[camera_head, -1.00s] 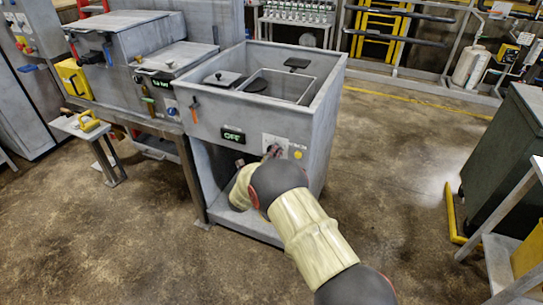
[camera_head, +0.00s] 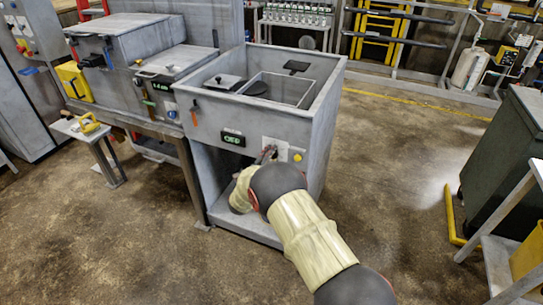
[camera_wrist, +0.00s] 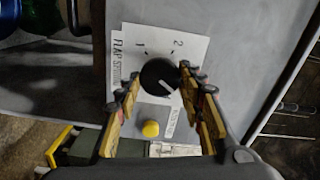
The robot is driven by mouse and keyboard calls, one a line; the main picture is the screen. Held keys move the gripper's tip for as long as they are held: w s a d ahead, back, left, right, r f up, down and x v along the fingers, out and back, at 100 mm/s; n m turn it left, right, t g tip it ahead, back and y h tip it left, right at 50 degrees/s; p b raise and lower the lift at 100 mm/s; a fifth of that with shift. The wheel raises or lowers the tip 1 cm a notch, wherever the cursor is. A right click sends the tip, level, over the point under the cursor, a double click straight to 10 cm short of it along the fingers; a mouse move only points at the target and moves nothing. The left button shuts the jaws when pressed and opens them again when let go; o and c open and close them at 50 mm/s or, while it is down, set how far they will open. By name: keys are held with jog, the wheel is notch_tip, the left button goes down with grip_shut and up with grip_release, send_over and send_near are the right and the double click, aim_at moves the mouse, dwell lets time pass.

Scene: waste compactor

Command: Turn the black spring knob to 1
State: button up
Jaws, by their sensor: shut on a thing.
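The black spring knob (camera_wrist: 158,74) sits on a white label plate (camera_wrist: 124,50) on the grey panel, in the wrist view. The plate carries a 1 at upper left of the knob and a 2 at upper right. A pale mark on the knob lies towards its lower right. My gripper (camera_wrist: 160,80) has its yellow and black fingers on either side of the knob, shut on it. In the head view my gripper (camera_head: 267,154) is at the white plate (camera_head: 278,146) on the compactor's front, and the knob is mostly hidden there.
A yellow button (camera_wrist: 151,129) is just below the knob, between my fingers in the wrist view. A lit green display (camera_head: 232,139) is left of the plate. The compactor (camera_head: 322,118) has an open top and open lower bay. A dark bin (camera_head: 510,150) stands at right.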

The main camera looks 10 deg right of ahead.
jog(key=shift+w+a+f+n+p, duration=0.15)
jog(key=shift+n+p, duration=2.9)
jog(key=shift+n, duration=5.3)
jog(key=shift+s+a+r+n+p, duration=0.1)
jog(key=shift+n+p, duration=2.95)
jog(key=shift+n, duration=5.3)
jog(key=shift+f, duration=0.1)
jog(key=o, duration=1.1)
jog(key=shift+w, duration=0.1)
jog(key=shift+o, duration=0.2)
